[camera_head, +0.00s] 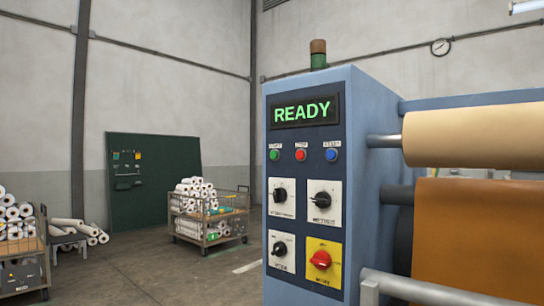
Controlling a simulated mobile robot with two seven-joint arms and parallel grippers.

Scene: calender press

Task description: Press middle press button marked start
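The control panel (307,214) is on the front of the blue press cabinet, right of centre. It has a row of three small round buttons under the lit display (303,113), which reads READY in green. The left button (275,155) is green, the middle button (300,155) is red and the right button (331,155) is blue. Each has a small white label above it, too small to read with certainty. Neither of my grippers shows in the head view.
Below the buttons are three black rotary knobs, one of them here (321,200), and a red switch (321,260) on a yellow plate. Cream (474,135) and orange (474,240) rolls and a grey rail (440,292) extend right. Carts of white rolls (208,232) stand left; floor between is clear.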

